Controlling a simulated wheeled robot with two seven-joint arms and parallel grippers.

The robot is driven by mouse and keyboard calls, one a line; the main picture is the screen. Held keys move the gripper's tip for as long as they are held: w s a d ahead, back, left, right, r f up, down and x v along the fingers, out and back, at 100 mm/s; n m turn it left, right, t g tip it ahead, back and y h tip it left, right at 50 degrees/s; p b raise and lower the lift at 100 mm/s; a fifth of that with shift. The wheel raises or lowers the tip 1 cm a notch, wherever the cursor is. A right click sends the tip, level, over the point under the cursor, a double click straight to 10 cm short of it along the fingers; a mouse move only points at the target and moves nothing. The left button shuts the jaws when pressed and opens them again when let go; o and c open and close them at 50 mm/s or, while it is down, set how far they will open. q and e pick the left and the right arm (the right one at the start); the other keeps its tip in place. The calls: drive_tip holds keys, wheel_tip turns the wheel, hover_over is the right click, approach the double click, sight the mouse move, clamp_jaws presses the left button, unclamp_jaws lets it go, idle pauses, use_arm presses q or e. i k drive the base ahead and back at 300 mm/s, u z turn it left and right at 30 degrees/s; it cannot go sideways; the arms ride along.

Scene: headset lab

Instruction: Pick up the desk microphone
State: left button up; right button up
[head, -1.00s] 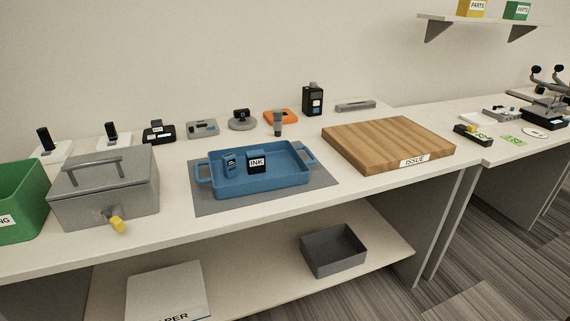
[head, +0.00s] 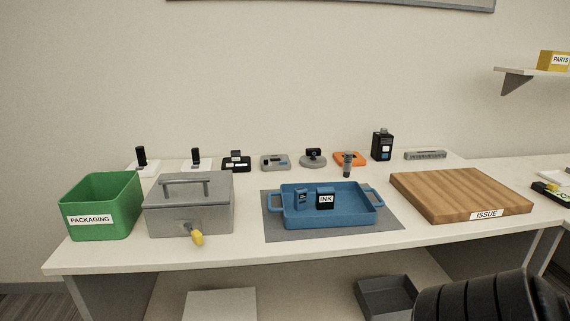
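No object is clearly recognisable as the desk microphone at this size. A small dark grey upright piece (head: 347,165) stands behind the blue tray's right half. A round grey base with a black head (head: 313,154) stands just left of it. Two small black upright devices, one at far left (head: 141,156) and one to its right (head: 196,156), stand on white bases along the back. Neither of my grippers shows; a black ribbed part of mine fills the bottom right corner.
The blue tray (head: 371,191) holds an ink box on a grey mat (head: 277,230). A grey lidded box (head: 190,215) and green packaging bin (head: 104,207) stand left, a wooden board (head: 460,190) right. An orange item (head: 345,156) and black container (head: 382,147) are behind.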

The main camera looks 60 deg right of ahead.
sight(348, 155)
drive_tip(key=u, duration=0.05)
drive_tip(key=k, duration=1.05)
drive_tip(key=z, duration=1.25)
drive_tip(key=i, duration=0.3)
drive_tip(key=z, duration=0.05)
